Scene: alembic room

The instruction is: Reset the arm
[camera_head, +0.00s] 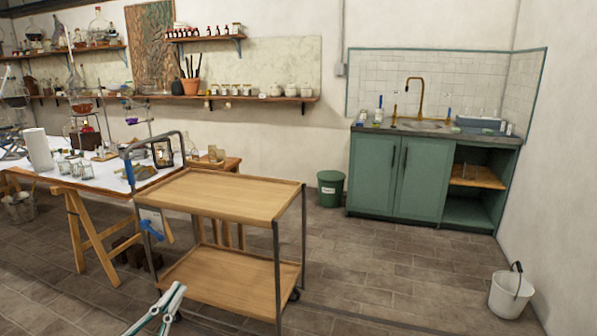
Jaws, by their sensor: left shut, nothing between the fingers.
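My left gripper (177,290) shows at the bottom edge, left of centre. Its pale fingers point up and to the right, and they are shut with nothing between them. It appears in front of the lower shelf of a wooden trolley (232,195); I cannot tell how far apart they are. Most of the left arm is out of the picture. My right gripper and right arm are not in view.
The trolley stands before a white-covered trestle table (100,180) crowded with glassware. A green sink cabinet (375,172) stands at the back right, with a green bin (330,190) beside it. A white bucket (508,295) is at lower right. The floor between is clear.

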